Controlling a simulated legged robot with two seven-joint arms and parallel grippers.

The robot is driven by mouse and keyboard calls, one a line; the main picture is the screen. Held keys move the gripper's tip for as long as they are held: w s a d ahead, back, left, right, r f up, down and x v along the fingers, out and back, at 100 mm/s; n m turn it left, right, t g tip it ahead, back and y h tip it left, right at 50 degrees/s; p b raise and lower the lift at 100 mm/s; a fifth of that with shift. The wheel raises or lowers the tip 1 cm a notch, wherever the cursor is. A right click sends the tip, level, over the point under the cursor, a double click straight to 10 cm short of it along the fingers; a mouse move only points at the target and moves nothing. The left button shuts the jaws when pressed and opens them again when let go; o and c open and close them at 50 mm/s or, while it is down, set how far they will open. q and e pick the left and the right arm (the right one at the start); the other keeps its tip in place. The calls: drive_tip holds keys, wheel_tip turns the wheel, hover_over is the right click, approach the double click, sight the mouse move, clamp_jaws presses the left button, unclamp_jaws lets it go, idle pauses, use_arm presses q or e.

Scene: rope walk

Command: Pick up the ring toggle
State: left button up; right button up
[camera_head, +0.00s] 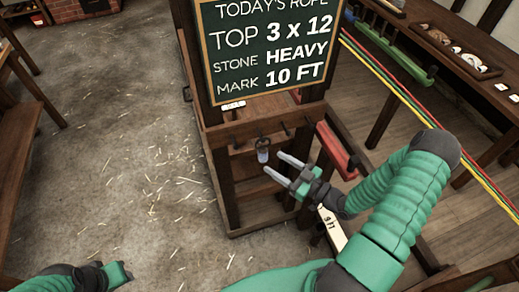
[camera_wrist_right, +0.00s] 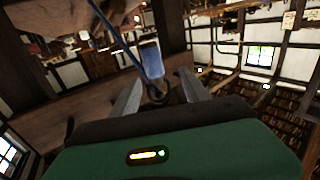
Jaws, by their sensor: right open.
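The ring toggle (camera_head: 262,155) is a small pale blue-grey piece with a dark ring, hanging at the front of the wooden stand below the chalkboard. In the right wrist view the toggle (camera_wrist_right: 150,60) shows on a blue cord, beyond and between my fingers, with a dark round part near it. My right gripper (camera_head: 276,164) is open and empty, its two fingertips pointing at the toggle from the right. I cannot tell whether they touch it. My left gripper (camera_head: 117,273) is low at the left; its fingers are not clear.
A chalkboard (camera_head: 270,45) stands above the wooden stand (camera_head: 222,140). A red part (camera_head: 333,150) is just right of the toggle. Red, yellow and green ropes (camera_head: 400,90) run along the right. The floor (camera_head: 110,150) at left is open, strewn with straw.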

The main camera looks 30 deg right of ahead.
sight(263, 152)
drive_tip(key=shift+w+a+f, duration=0.1)
drive_tip(key=shift+w, duration=0.8)
drive_tip(key=shift+w+f, duration=0.1)
drive_tip(key=shift+w, duration=0.25)
drive_tip(key=x, duration=0.1)
drive_tip(key=p+x, duration=0.1)
drive_tip(key=x, duration=0.2)
drive_tip(key=shift+w+d, duration=0.25)
drive_tip(key=shift+w, duration=0.1)
drive_tip(key=shift+w+a, duration=0.15)
drive_tip(key=shift+a, duration=0.1)
drive_tip(key=c, duration=0.3)
drive_tip(key=shift+d, duration=0.25)
drive_tip(key=c, duration=0.7)
use_arm(q)
drive_tip(key=shift+d+r, duration=0.4)
drive_tip(key=shift+r, duration=0.45)
use_arm(e)
drive_tip(key=shift+a, duration=0.1)
clamp_jaws()
